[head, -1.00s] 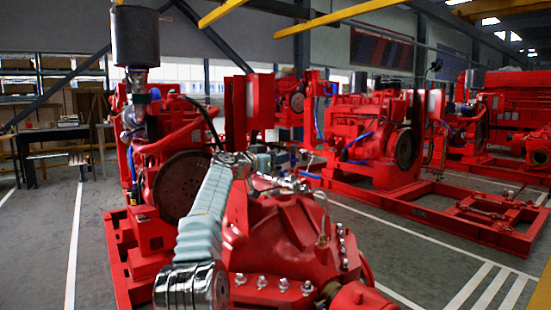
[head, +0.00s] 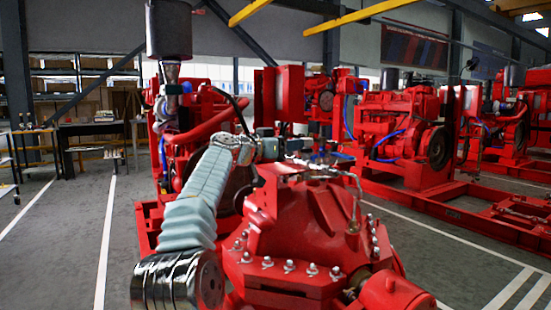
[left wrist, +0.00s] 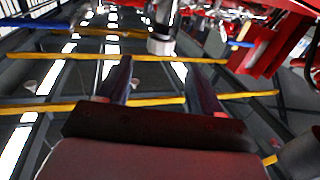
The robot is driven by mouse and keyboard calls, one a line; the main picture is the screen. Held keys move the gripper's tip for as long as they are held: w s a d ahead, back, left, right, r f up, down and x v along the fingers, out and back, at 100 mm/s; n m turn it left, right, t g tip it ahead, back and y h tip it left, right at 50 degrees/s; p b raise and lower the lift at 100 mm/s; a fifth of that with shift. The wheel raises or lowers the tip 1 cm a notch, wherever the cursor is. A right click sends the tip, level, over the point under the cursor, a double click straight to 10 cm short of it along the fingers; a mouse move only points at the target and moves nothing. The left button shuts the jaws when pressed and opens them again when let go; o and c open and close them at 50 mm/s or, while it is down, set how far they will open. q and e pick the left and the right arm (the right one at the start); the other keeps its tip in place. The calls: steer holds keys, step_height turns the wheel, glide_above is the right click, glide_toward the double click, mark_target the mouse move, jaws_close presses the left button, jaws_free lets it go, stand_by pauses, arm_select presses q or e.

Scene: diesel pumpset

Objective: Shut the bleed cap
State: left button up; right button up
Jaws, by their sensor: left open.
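A red pump casing (head: 310,225) with a ring of bolts stands in front of me in the head view. A thin pipe with small fittings (head: 352,226) runs along its top right side. I cannot make out the bleed cap for certain. My left arm reaches over the casing's left side, and its gripper (head: 318,155) is small among fittings above the casing top. In the left wrist view the left gripper (left wrist: 160,85) is open, its two dark fingers apart. A grey cylinder (left wrist: 160,45) shows beyond the fingertips; I cannot tell what it is. My right gripper is not in view.
A red engine with a dark exhaust cylinder (head: 169,30) stands behind my left arm. More red pumpsets on a low frame (head: 450,212) are at the right. A dark table (head: 92,130) and shelves are at the back left. Grey floor lies clear at left.

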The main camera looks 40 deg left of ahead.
arm_select(q)
steer(key=s+b, duration=0.1)
steer(key=s, duration=0.3)
steer(key=shift+s, duration=0.4)
